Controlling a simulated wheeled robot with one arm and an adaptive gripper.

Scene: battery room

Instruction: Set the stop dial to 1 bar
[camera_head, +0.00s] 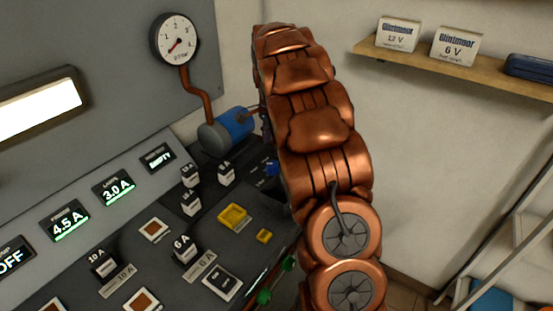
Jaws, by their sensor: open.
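A round white pressure gauge (174,40) with a dark rim is on the grey wall panel at upper left. Its red needle points down and left, near the low end of the scale. A copper pipe (194,92) runs from it to a blue and grey cylinder (226,130). A small blue part (272,168) shows at the left edge of my copper arm; I cannot tell whether it is the stop dial. No dial marked in bar is clearly seen apart from the gauge. My arm fills the middle, and my gripper is not visible.
The sloped console (70,222) shows lit displays reading OFF, 4.5 A, 3.0 A and EMPTY. Small labelled blocks, including 10 A (103,263) and 6 A (185,248), and a yellow piece (232,216) are on the dark worktop. A wooden shelf (470,70) holds boxes at right.

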